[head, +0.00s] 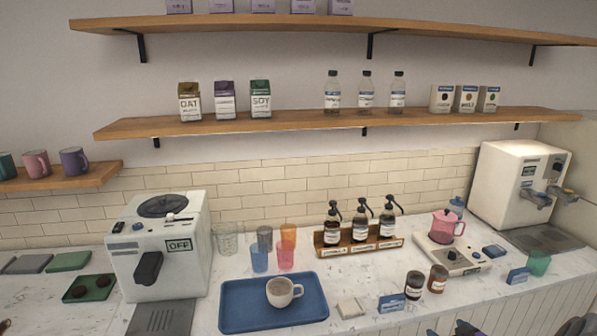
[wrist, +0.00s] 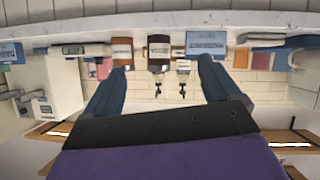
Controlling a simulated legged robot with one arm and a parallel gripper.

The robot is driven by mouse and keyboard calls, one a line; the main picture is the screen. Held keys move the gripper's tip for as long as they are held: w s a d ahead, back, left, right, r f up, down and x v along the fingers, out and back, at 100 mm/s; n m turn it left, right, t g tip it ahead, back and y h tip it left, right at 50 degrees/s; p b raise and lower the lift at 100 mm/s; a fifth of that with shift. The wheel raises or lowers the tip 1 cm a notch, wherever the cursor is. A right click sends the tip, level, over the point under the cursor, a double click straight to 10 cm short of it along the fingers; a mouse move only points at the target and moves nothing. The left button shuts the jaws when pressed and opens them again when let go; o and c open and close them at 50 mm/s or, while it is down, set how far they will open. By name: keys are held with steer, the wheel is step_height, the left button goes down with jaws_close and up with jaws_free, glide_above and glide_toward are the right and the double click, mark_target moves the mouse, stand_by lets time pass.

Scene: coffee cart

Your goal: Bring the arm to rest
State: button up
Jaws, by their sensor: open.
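My gripper (wrist: 162,66) shows in the wrist view, which is upside down. Its two blue fingers stand wide apart with nothing held between them. Beyond the fingers are the counter edge, two jars and the syrup bottles, all apart from the gripper. In the head view only small dark parts of my arm seem to show at the bottom right edge, and the fingers cannot be made out clearly there.
Several tumblers (head: 285,258), a syrup rack (head: 330,249), two jars (head: 414,285) and a white machine (head: 160,247) crowd the counter. Shelves (head: 300,124) run above.

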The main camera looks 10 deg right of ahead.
steer(key=s+a+r+m+g+h, duration=0.1)
steer(key=s+a+r+g, duration=0.35)
steer(key=a, duration=0.25)
steer(key=s+a+r+g+h, duration=0.1)
steer(key=s+a+r+g, duration=0.25)
steer(key=a+r, duration=0.3)
steer(key=s+a+r+g+y, duration=0.1)
steer(key=s+a+r+g, duration=0.1)
steer(key=s+a, duration=0.8)
steer(key=s+a+r+g+y, duration=0.1)
steer(key=s+a+r+g, duration=0.2)
steer(key=s+a, duration=0.7)
steer(key=s+g, duration=0.1)
steer(key=s, duration=0.7)
steer(key=shift+s+a+r+m+g, duration=0.2)
steer(key=shift+s+r+m+g, duration=0.1)
steer(key=shift+m, duration=0.1)
